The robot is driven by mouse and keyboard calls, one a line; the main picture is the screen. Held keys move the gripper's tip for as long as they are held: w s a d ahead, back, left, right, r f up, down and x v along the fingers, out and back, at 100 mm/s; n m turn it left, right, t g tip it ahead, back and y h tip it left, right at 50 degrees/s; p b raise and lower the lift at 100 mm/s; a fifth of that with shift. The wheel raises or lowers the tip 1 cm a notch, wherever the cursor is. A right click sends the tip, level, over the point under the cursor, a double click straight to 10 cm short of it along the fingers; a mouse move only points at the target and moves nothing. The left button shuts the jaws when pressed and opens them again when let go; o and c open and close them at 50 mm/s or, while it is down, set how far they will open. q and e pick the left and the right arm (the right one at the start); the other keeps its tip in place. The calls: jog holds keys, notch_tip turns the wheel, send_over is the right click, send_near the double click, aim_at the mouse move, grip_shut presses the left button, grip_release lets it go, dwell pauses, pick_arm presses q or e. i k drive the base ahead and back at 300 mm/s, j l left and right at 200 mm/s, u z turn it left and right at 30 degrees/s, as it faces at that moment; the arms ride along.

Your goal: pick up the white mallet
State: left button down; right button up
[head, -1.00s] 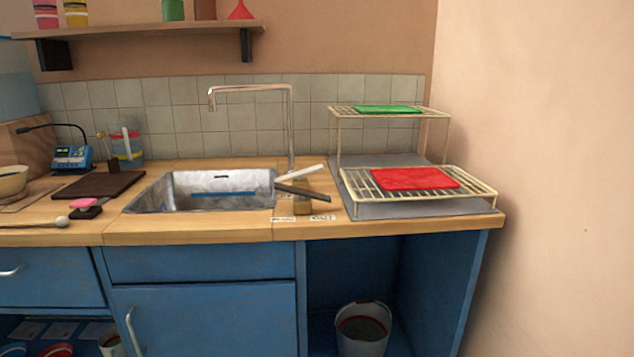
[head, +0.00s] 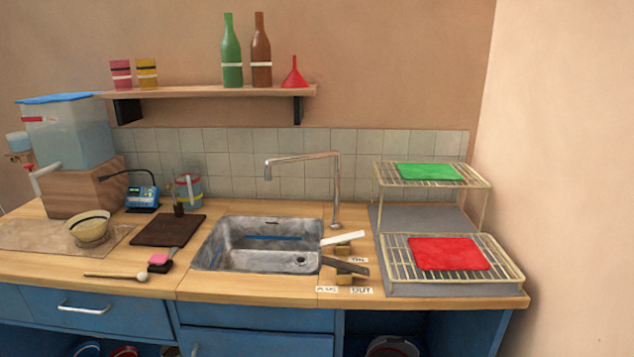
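A mallet with a pale stick and a round whitish head (head: 143,276) lies on the wooden counter near its front edge, at the left of the head view. The head points right and the stick runs left. It lies in front of a small block with a pink top (head: 159,261). Neither of my grippers is in view.
A dark board (head: 168,231), a blue device (head: 142,197) and a steel sink (head: 233,243) lie to the right. White (head: 343,238) and dark (head: 345,265) levers stand beside wire racks (head: 509,266).

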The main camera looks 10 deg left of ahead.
aim_at(141, 276)
jog(key=u, duration=1.4)
jog(key=i+l+u, duration=0.15)
